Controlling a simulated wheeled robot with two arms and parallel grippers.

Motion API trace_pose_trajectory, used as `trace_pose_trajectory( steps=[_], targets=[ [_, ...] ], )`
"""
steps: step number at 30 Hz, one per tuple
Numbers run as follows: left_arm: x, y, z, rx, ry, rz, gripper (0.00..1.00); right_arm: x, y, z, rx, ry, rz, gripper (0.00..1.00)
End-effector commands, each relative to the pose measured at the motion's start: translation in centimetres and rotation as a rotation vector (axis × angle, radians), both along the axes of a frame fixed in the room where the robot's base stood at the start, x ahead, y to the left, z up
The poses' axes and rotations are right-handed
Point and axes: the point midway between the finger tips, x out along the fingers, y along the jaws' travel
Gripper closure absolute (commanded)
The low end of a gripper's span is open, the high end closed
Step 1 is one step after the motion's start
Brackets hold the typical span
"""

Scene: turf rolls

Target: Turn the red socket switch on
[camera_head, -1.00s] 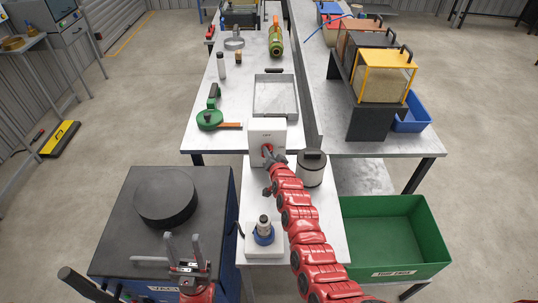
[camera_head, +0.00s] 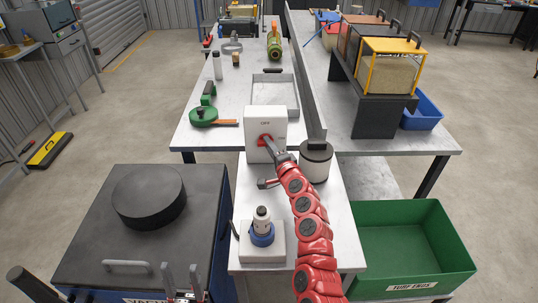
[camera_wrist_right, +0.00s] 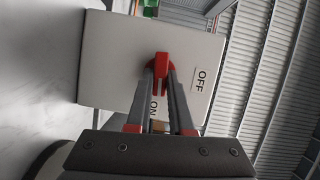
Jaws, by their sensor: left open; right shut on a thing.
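The white socket box (camera_head: 278,119) stands upright at the far end of the small white table. It bears a red switch (camera_head: 264,139) on its near face, below an OFF label. In the right wrist view the red switch (camera_wrist_right: 161,63) lies between my fingertips, with the OFF label to its right and the ON label below it. My right gripper (camera_wrist_right: 161,78) is shut on the red switch. The exact angle of the switch is partly hidden by the fingers. My left gripper (camera_head: 182,272) is open and empty at the bottom of the head view, over the dark-topped cabinet.
A pale canister with a dark lid (camera_head: 315,164) stands just right of the box. A white base with a blue-collared metal piece (camera_head: 262,233) is nearer on the table. A green bin (camera_head: 410,242) is at right. A black disc (camera_head: 149,193) lies on the cabinet (camera_head: 90,225).

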Motion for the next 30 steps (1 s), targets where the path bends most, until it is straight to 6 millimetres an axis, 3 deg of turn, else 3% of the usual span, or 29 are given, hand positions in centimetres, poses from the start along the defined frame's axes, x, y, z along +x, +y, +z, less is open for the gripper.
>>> trace_pose_trajectory(
  steps=[6,24,25,30],
  targets=[
    [0.0,0.0,-1.7,0.000,0.000,0.000,0.50,0.0,0.0,-0.4,0.085,0.001,-0.001,1.00],
    [0.0,0.0,-2.1,0.000,0.000,0.000,0.50,0.0,0.0,-0.2,0.124,0.001,0.000,1.00],
    [0.0,0.0,-2.1,0.000,0.000,0.000,0.50,0.0,0.0,-0.2,0.124,0.001,0.000,0.77],
    [0.0,0.0,-2.1,0.000,0.000,0.000,0.50,0.0,0.0,-0.2,0.123,0.001,0.000,0.50]
  ],
)
